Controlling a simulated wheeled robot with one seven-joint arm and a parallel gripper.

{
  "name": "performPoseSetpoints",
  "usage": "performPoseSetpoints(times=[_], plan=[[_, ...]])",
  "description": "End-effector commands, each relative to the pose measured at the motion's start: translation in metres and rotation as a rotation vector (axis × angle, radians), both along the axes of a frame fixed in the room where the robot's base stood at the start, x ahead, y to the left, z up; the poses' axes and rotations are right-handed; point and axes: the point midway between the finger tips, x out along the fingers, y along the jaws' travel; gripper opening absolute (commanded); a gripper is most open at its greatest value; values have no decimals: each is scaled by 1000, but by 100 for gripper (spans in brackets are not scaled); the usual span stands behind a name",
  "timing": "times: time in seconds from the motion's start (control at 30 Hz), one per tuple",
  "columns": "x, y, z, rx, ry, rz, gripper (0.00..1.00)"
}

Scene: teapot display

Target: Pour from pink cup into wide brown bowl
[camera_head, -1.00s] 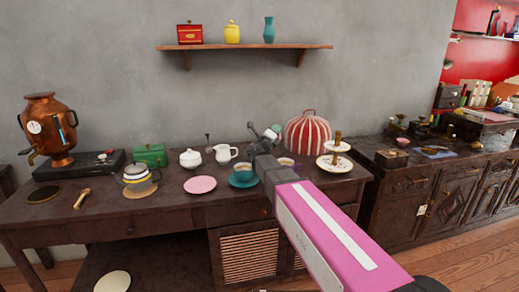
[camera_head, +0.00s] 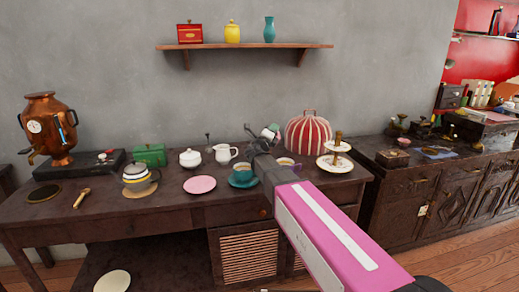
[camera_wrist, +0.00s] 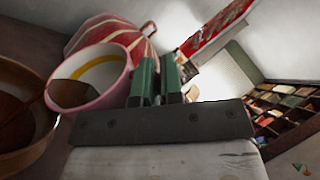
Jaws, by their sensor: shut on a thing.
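The pink cup (camera_wrist: 92,85) is held by its side between the green fingers of my gripper (camera_wrist: 157,82) in the wrist view. The bowl is not visible there, likely behind my arm.
A red-striped dome (camera_head: 308,134) stands behind my gripper.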

Motion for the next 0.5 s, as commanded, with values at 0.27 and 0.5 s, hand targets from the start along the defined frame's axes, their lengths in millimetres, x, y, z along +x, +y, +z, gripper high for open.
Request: performPoseSetpoints(times=[0.27,0.5], plan=[[0,5,2,-34,7,-2,0],[0,8,4,-62,13,-3,0]])
